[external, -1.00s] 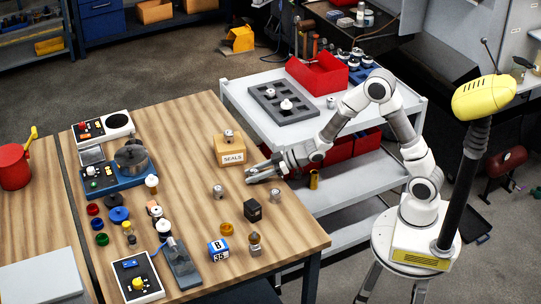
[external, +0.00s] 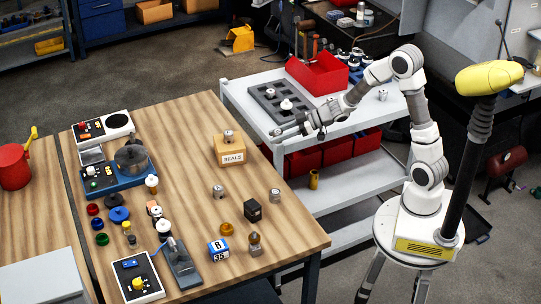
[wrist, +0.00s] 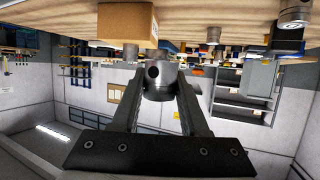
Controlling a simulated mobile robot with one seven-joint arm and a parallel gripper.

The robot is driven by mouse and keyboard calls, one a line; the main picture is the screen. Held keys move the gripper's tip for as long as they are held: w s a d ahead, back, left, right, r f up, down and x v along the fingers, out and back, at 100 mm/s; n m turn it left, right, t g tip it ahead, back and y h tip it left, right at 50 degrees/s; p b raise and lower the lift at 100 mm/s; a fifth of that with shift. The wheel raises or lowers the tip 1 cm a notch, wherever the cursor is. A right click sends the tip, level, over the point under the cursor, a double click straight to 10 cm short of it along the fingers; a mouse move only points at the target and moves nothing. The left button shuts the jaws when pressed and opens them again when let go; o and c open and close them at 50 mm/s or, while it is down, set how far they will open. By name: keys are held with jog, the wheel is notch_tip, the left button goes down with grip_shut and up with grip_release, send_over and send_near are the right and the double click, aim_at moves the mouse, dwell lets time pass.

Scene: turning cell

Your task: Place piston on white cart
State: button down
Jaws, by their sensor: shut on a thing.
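My gripper (external: 282,131) is at the near left edge of the white cart (external: 237,98), above or beside its top shelf; the exact height is hard to tell. In the wrist view the gripper (wrist: 161,88) is shut on a grey metal piston (wrist: 160,76) with a dark round hole in its side. In the external view the held piston is too small to make out clearly. Similar metal pieces stand on the wooden table (external: 218,191), on the SEALS box (external: 231,153) and on the cart (external: 382,94).
A dark grey tray (external: 262,104) holding metal parts and a red bin (external: 318,72) occupy the cart's top left and back. Red bins (external: 345,145) sit on a lower shelf. A black block (external: 252,210) and several small parts stand on the table.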

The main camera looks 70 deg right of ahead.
jog(key=s+d+r+m+h+b, duration=0.15)
jog(key=s+d, duration=0.25)
jog(key=d, duration=0.5)
jog(key=s+d+m+t+h, duration=0.1)
jog(key=s+d+m+h, duration=0.2)
jog(key=d, duration=0.6)
jog(key=s+d+m+h+b, duration=0.1)
jog(key=s+d+h, duration=0.1)
jog(key=s+d, duration=0.55)
jog(key=w+a+f+b, duration=0.1)
jog(key=w+f, duration=0.1)
jog(key=w, duration=0.1)
jog(key=w+a+f+b, duration=0.1)
jog(key=w+f+b, duration=0.1)
jog(key=w, duration=0.2)
jog(key=w+a+f+b, duration=0.1)
jog(key=w+a+f, duration=0.1)
jog(key=w, duration=0.2)
jog(key=shift+w+f, duration=0.15)
jog(key=shift+f, duration=0.05)
jog(key=shift+f+b, duration=1.15)
jog(key=shift+f, duration=0.75)
jog(key=shift+f, duration=0.15)
jog(key=c, duration=0.7)
grip_release()
